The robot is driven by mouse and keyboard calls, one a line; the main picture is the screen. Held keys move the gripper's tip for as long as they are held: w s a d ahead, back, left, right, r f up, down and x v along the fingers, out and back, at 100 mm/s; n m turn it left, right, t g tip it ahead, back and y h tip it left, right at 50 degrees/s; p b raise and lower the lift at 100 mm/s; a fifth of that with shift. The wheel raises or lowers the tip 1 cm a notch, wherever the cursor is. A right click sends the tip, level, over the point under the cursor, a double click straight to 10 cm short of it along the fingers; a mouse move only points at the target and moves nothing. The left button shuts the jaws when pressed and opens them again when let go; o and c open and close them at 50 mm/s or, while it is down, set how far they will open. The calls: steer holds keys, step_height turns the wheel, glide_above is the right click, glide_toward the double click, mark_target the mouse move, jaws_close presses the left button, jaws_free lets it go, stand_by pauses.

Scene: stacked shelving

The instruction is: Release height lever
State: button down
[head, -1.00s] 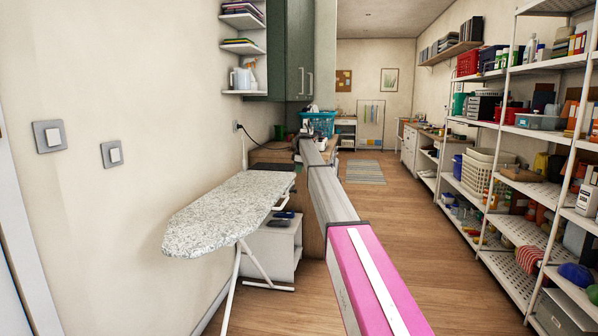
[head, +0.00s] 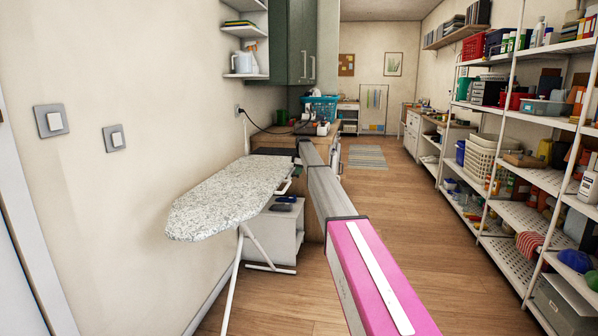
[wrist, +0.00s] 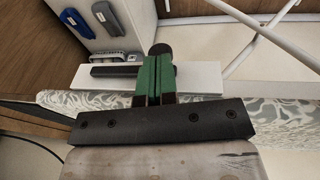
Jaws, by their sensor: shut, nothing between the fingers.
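The ironing board (head: 228,198) stands on white legs (head: 237,262) at the left wall, its top covered in grey-white patterned cloth. Its cloth edge (wrist: 98,101) crosses the wrist view behind my gripper. My gripper (wrist: 160,52) has green fingers with dark tips, closed together with nothing between them. They reach over a white flat piece (wrist: 205,80) at the board's edge. No lever is clear in the head view.
A white cabinet (head: 275,238) with dark items on top stands beside the board. In the wrist view, a blue item (wrist: 117,17) lies on it. White legs cross at the upper right. A crowded shelving rack (head: 515,215) lines the right; the wooden floor between is free.

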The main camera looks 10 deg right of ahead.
steer(key=shift+s, duration=0.1)
steer(key=f+t, duration=0.2)
steer(key=shift+s+a+f+t+h, duration=0.15)
steer(key=shift+s+f+t+h, duration=0.15)
steer(key=shift+s+h, duration=0.1)
step_height(320, 180, down, 7)
steer(key=w+t+h, duration=0.1)
steer(key=w+t, duration=0.1)
steer(key=t, duration=0.1)
steer(key=shift+d, duration=0.3)
steer(key=shift+w+f, duration=0.15)
stand_by(0.6)
steer(key=s+a+r, duration=0.1)
steer(key=s+r, duration=0.6)
steer(key=s, duration=0.5)
steer(key=shift+s+a+r, duration=0.15)
steer(key=shift+a+r, duration=0.1)
steer(key=shift+a, duration=0.05)
